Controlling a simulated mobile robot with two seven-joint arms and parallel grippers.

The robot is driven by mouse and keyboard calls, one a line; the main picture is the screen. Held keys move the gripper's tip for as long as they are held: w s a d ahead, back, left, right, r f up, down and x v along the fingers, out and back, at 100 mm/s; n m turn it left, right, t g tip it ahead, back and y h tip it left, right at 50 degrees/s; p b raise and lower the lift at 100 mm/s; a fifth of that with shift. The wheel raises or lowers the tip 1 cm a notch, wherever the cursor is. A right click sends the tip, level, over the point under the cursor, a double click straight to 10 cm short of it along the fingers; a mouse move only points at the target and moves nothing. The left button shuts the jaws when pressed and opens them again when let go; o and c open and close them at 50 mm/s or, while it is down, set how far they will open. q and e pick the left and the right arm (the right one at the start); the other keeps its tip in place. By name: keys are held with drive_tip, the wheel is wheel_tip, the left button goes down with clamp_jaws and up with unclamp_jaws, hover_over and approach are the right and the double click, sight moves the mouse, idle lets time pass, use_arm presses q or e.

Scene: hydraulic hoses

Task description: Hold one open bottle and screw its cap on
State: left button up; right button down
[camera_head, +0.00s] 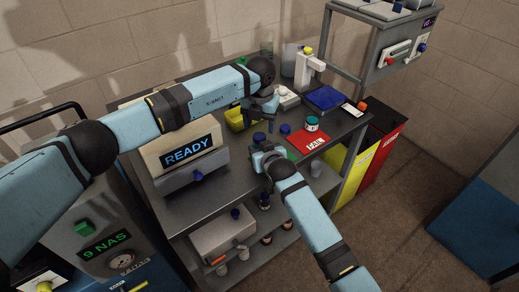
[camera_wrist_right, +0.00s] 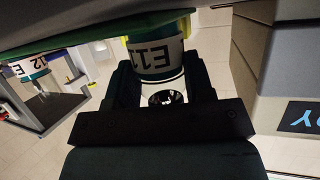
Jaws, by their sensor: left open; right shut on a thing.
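My right gripper (camera_head: 263,153) is shut on a bottle, low over the front of the bench. In the right wrist view the held bottle (camera_wrist_right: 154,64) shows a teal band and a white label, upside down, between the fingers. In the head view a dark blue round top (camera_head: 259,137) shows just above that gripper; I cannot tell whether it is a seated cap. My left gripper (camera_head: 268,106) is open, above and behind the held bottle, apart from it. A loose blue cap (camera_head: 285,129) lies on the bench to the right. A second labelled bottle (camera_head: 312,124) stands by the red mat.
The red mat (camera_head: 309,141) lies on the grey bench. A yellow bin (camera_head: 236,120), a blue tray (camera_head: 325,98) and a white dispenser (camera_head: 305,72) stand behind. The READY display box (camera_head: 188,150) is left of the right gripper. The bench's front left is clear.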

sight(259, 136)
use_arm(q)
drive_tip(key=shift+c, duration=1.4)
drive_tip(key=shift+a+r+n, duration=0.1)
drive_tip(key=shift+r+n, duration=0.9)
drive_tip(key=shift+r, duration=0.75)
drive_tip(key=shift+f, duration=4.05)
